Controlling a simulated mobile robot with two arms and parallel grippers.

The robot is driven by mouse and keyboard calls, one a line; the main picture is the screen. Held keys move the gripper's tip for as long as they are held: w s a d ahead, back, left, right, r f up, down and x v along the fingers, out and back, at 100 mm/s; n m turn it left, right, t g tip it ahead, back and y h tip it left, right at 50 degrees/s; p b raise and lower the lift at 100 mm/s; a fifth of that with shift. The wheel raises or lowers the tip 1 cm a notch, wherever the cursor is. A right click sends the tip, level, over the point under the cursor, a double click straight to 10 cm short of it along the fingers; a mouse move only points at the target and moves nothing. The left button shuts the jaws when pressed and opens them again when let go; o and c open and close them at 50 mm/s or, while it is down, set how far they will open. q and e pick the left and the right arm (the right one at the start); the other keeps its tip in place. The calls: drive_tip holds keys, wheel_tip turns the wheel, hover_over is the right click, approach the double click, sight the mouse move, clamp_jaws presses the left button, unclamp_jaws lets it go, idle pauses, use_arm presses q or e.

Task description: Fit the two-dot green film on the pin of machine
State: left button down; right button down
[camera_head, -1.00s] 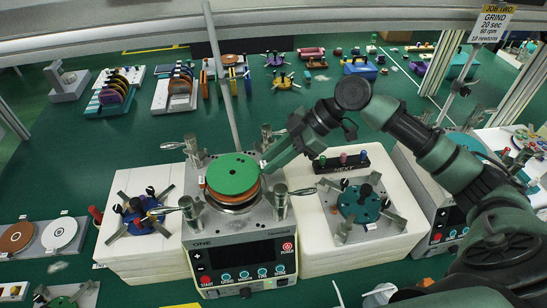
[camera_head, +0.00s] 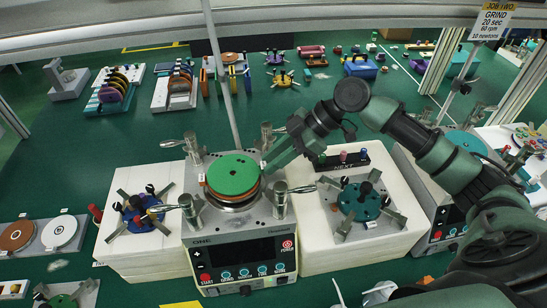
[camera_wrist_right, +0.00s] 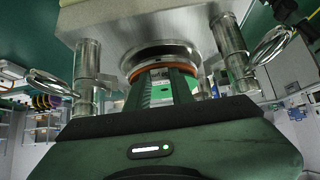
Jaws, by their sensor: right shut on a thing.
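The green film (camera_head: 233,174) is a round green disc with small dark marks near its middle. It lies level over an orange-rimmed disc (camera_head: 228,199) on top of machine ONE (camera_head: 240,244). I cannot tell whether it rests flat there or whether the pin passes through it; no pin stands out clearly. My right gripper (camera_head: 264,169) reaches in from the right and is shut on the film's right edge. The right wrist view shows my fingers (camera_wrist_right: 168,88) at the orange rim (camera_wrist_right: 163,68) under the machine's plate, as that picture is upside down. My left gripper is not in view.
Steel clamp posts (camera_head: 280,198) stand around the disc, close to my gripper. A blue hub with arms (camera_head: 140,212) sits to the left, a teal one (camera_head: 362,203) to the right. A black NEXT rack (camera_head: 342,160) stands behind.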

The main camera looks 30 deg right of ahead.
drive_tip(key=shift+f+b, duration=0.3)
drive_tip(key=shift+f, duration=0.25)
drive_tip(key=c, duration=1.1)
unclamp_jaws()
drive_tip(key=shift+c, duration=0.2)
drive_tip(key=shift+d, duration=0.1)
drive_tip(key=b+v, duration=0.2)
drive_tip(key=v, duration=0.5)
drive_tip(key=shift+d+r+b, duration=0.2)
drive_tip(key=shift+r+b, duration=0.1)
drive_tip(key=shift+b, duration=0.05)
drive_tip(key=shift+s, duration=0.15)
